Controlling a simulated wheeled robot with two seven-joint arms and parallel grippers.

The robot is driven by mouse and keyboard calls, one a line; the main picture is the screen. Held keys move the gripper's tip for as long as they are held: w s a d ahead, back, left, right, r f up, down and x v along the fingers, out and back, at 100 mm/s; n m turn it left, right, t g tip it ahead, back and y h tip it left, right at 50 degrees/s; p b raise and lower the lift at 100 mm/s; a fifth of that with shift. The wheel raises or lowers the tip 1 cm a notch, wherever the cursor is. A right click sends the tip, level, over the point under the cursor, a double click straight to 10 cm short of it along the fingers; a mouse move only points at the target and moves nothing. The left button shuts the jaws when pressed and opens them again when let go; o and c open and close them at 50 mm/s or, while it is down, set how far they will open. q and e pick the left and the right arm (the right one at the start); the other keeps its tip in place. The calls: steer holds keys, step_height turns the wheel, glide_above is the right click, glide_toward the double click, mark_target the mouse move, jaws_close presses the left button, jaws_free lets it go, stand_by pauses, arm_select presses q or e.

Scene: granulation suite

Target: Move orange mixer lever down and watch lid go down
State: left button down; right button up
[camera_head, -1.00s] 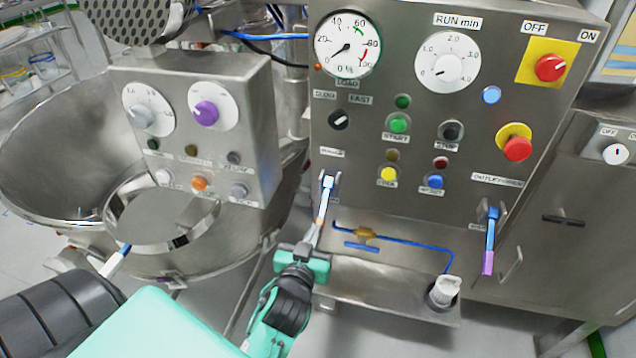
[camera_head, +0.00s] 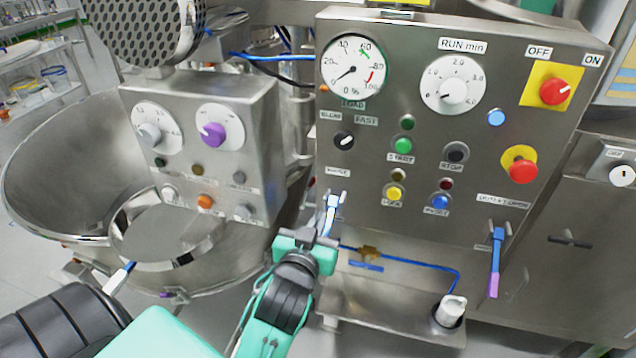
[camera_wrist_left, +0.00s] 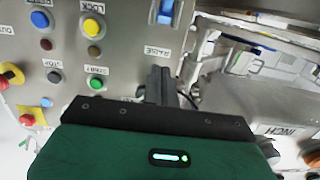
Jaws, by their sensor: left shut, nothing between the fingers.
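The mixer lever (camera_head: 332,208) hangs from the steel control panel under the RAISE label in the head view. Its upper part is blue and white; its lower end, where the orange would show, is hidden by my left gripper (camera_head: 318,235). My left gripper is shut and empty, right at the lever; I cannot tell whether they touch. In the left wrist view my shut fingers (camera_wrist_left: 160,84) stand near the RAISE label, with a blue lever part (camera_wrist_left: 166,12) above. The mixer bowl (camera_head: 50,170) is at left. A perforated metal dome (camera_head: 145,25), possibly the lid, is above it. My right gripper is out of view.
A second lever (camera_head: 495,262), blue with a purple tip, hangs at the panel's right. A blue pipe (camera_head: 415,260) and a steel tray (camera_head: 385,322) lie below the panel. A smaller button box (camera_head: 205,140) stands left of the lever. Shelving (camera_head: 40,70) is at far left.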

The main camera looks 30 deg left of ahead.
arm_select(q)
step_height(320, 180, up, 10)
steer(key=p, duration=0.5)
stand_by(3.4)
